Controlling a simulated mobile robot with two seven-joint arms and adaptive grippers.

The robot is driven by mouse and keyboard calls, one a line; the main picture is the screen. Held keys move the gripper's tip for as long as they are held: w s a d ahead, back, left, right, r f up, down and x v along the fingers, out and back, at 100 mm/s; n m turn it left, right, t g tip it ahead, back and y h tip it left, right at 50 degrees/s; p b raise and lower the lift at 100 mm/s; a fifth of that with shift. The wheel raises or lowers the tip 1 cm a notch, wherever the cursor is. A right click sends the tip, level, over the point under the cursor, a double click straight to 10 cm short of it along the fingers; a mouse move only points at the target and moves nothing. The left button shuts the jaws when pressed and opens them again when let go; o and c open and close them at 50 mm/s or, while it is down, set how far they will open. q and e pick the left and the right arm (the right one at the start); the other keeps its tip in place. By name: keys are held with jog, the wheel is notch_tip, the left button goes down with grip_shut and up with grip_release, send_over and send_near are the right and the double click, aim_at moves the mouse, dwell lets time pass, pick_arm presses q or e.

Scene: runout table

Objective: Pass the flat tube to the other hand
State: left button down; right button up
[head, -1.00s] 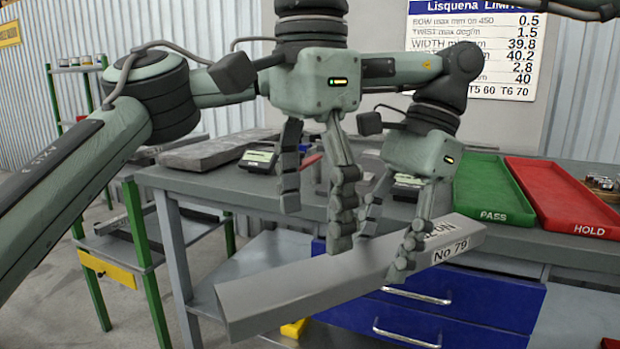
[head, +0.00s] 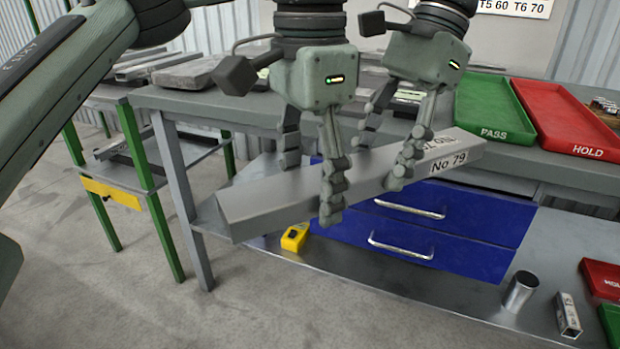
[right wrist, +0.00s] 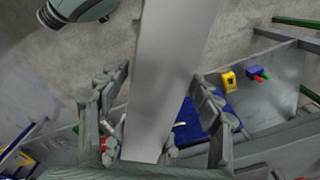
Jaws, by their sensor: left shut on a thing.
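The flat tube (head: 275,197) is a long grey bar with printed lettering and "No 79" at its right end. It is held in the air in front of the bench, and also runs up through the right wrist view (right wrist: 165,75). My left gripper (head: 383,162), further right in the head view, is shut on the tube near its lettered end. My right gripper (head: 311,187) is around the tube's middle, one finger in front and one behind. In the right wrist view its fingers stand apart, with a visible gap on the tube's right side.
Behind is the bench with a green PASS tray (head: 497,108) and a red HOLD tray (head: 575,120). Blue drawers (head: 440,225) are below the tube. A yellow object (head: 295,237), a metal cylinder (head: 520,291) and a small square tube (head: 568,315) are on the lower shelf.

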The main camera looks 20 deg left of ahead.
jog(key=c, duration=1.2)
pick_arm(q)
jog(key=c, duration=0.6)
grip_release()
pick_arm(e)
grip_shut()
pick_arm(q)
jog(key=shift+r, duration=0.15)
